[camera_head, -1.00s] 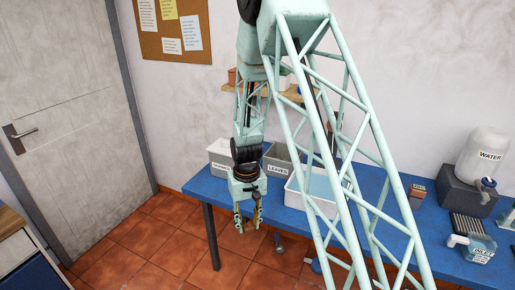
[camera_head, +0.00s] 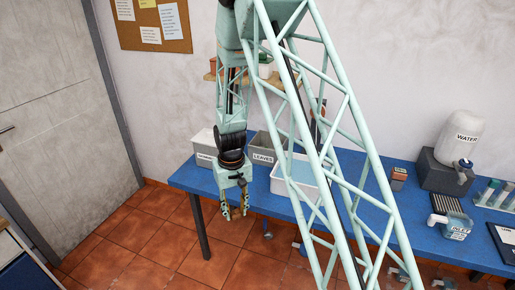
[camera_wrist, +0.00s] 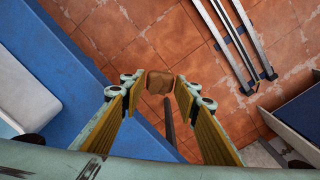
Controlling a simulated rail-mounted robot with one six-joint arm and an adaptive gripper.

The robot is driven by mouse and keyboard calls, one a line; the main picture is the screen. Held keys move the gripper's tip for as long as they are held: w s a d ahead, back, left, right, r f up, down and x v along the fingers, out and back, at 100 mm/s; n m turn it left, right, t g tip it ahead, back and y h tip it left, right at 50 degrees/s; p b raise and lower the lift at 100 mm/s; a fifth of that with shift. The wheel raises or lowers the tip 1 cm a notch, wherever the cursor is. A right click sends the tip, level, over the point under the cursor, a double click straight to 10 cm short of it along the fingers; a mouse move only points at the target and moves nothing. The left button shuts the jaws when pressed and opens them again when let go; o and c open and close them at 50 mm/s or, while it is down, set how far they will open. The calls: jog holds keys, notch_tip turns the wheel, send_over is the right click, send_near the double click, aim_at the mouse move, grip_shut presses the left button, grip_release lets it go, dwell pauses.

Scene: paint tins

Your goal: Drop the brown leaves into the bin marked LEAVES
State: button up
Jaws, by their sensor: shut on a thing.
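The brown leaves appear as a small flat brown clump (camera_wrist: 159,82) between my fingertips in the wrist view. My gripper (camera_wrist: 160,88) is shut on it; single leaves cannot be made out. In the head view my gripper (camera_head: 234,213) points down in front of the blue table's edge, over the floor, and the clump is too small to tell there. The grey bin marked LEAVES (camera_head: 262,156) stands on the table behind my gripper, to its upper right. My arm hides part of the area beside that bin.
The blue table (camera_head: 345,213) holds a pale bin (camera_head: 203,147) with a partly hidden label left of the LEAVES bin, and a white basin (camera_head: 284,180) to its right. A WATER container (camera_head: 463,138) stands farther right. Open tiled floor (camera_head: 150,235) lies in front.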

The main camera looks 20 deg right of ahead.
aim_at(235, 211)
jog(key=shift+r+p, duration=1.4)
jog(key=shift+r, duration=0.25)
jog(key=shift+w, duration=0.1)
